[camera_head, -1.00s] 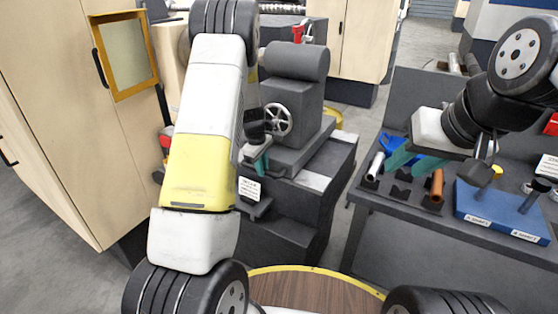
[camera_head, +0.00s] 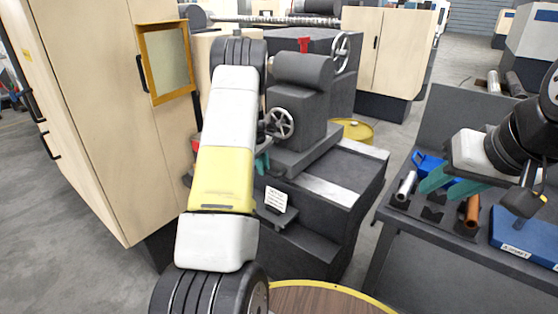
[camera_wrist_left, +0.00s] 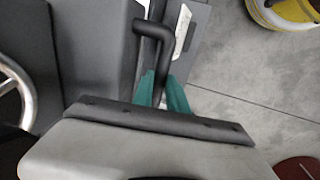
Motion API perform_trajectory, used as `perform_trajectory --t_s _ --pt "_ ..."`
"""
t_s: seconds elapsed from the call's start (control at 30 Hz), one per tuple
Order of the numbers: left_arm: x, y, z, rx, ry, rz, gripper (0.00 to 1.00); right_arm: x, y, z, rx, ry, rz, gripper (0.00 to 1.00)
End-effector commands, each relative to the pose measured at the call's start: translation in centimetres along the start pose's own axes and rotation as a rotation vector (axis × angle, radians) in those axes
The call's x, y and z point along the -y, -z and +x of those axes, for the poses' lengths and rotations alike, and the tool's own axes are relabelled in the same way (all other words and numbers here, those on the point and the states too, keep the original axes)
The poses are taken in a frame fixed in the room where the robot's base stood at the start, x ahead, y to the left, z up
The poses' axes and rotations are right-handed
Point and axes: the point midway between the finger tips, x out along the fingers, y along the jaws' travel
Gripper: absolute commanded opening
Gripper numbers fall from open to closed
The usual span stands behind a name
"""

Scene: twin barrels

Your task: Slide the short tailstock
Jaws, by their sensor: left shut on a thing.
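The dark grey short tailstock (camera_head: 302,95), with a silver handwheel (camera_head: 279,122), sits on the near machine bed (camera_head: 350,178). My left gripper (camera_head: 263,160) is at its left lower side, partly hidden behind my own arm in the head view. In the left wrist view its teal fingers (camera_wrist_left: 163,92) are shut on a black bent handle (camera_wrist_left: 153,35). The handwheel rim shows at the left edge there. My right gripper (camera_head: 448,181) hangs over the side bench, its teal fingers apart and empty.
A white label (camera_head: 277,199) is on the bed's front. A beige cabinet (camera_head: 95,100) stands close on the left. A yellow drum (camera_head: 357,130) is behind the bed.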

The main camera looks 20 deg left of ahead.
Motion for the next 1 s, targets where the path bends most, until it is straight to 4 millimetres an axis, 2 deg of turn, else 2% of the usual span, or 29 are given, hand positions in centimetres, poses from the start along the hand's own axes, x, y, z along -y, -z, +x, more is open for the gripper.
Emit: perform_trajectory --t_s 0.03,0.07,0.17,0.47,0.57,0.83,1.0 --pt "0.0 0.8 -0.2 -0.016 -0.006 -0.003 0.0 0.0 0.0 0.0 0.0 0.0 0.0 0.36" --pt "0.0 0.8 -0.2 -0.016 -0.006 -0.003 0.22 0.0 0.0 0.0 0.0 0.0 0.0 0.36" --pt "0.0 0.7 -0.2 -0.014 -0.005 -0.003 0.4 0.0 0.0 0.0 0.0 0.0 0.0 0.36" --pt "0.0 0.4 -0.2 -0.009 -0.004 -0.002 0.4 0.0 0.0 0.0 0.0 0.0 0.0 0.36" --pt "0.0 0.4 -0.8 -0.009 -0.004 -0.001 0.4 0.0 0.0 0.0 0.0 0.0 0.0 0.36" --pt "0.0 0.4 -5.3 -0.01 -0.006 -0.002 0.4 0.0 0.0 0.0 0.0 0.0 0.0 0.36" --pt "0.0 0.5 -7.4 -0.011 -0.005 -0.003 0.4 0.0 0.0 0.0 0.0 0.0 0.0 0.36"
